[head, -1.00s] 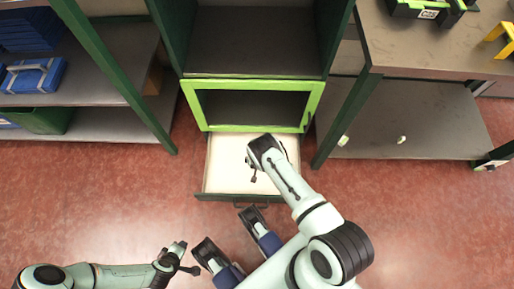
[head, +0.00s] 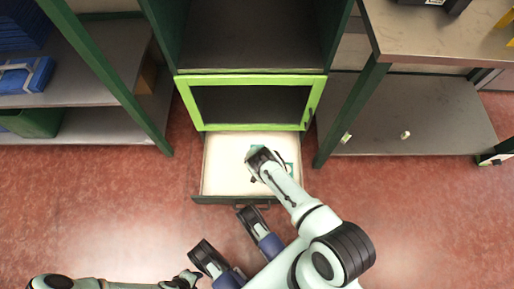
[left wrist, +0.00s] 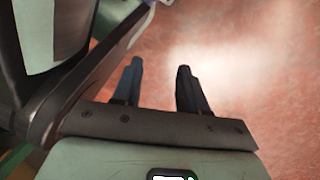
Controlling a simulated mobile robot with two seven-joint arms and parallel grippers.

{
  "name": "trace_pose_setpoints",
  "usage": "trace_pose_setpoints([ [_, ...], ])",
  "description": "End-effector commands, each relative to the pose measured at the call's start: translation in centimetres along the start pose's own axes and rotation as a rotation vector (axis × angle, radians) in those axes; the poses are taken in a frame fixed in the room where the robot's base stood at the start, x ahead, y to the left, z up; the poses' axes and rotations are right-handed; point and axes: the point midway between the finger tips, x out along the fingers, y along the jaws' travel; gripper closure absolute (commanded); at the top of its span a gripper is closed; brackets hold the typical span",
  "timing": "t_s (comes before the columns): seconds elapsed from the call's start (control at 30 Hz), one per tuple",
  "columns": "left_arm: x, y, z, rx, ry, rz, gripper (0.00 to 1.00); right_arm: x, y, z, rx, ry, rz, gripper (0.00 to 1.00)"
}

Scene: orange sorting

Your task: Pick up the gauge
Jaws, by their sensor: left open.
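The drawer (head: 222,178) under the green-framed cabinet is pulled open, with a pale bottom. A small green and white thing (head: 289,167) shows in it, mostly hidden behind my right arm; I cannot tell whether it is the gauge. My right gripper (head: 253,164) is over the drawer, pointing down; its fingers are too hidden to tell open from shut. My left gripper (head: 190,277) is low at the front, over the floor and away from the drawer. The left wrist view shows its two fingers (left wrist: 158,72) apart, with only red floor beyond them.
The cabinet's lime-green frame (head: 252,76) stands right behind the drawer. A shelf with a blue case (head: 25,76) and a green bin (head: 32,122) is at the left. A grey table (head: 440,30) with a lower shelf (head: 425,120) is at the right. The floor in front is open.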

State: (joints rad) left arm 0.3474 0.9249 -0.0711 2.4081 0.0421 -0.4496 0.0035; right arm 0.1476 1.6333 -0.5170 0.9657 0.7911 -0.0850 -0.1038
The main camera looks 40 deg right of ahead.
Motion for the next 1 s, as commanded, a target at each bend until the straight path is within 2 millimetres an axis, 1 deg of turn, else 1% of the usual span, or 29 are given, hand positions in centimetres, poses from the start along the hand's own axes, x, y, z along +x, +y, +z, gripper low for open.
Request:
trace_pose_setpoints([
  [0.17,0.0,0.0,0.0,0.000,0.000,0.000,0.57,0.0,0.0,-0.1,0.000,0.001,0.000,0.00],
  [0.27,0.0,0.0,0.0,0.000,0.000,0.000,0.57,-0.1,0.0,-0.1,0.001,0.001,0.000,0.29],
  [0.3,0.0,0.0,0.0,0.001,0.001,0.000,0.57,-0.1,0.0,-0.1,0.001,0.001,0.000,0.42],
  [0.33,0.0,0.0,0.0,0.001,0.001,0.000,0.57,-0.1,0.0,-0.1,0.001,0.001,0.000,0.47],
  [0.6,-0.1,0.1,-0.1,0.002,0.002,0.001,0.57,-0.1,0.0,-0.1,0.001,0.001,0.000,0.48],
  [0.73,-0.3,0.3,-0.3,0.004,0.012,0.006,0.57,-0.4,0.0,-0.3,0.001,0.002,0.000,0.48],
  [0.87,-1.0,0.9,-1.0,0.014,0.042,0.018,0.57,-1.4,0.0,-0.7,0.002,0.003,0.000,0.48],
  [1.0,-2.5,2.3,-2.5,0.030,0.098,0.043,0.57,-3.2,0.0,-1.4,0.002,0.003,-0.001,0.48],
])
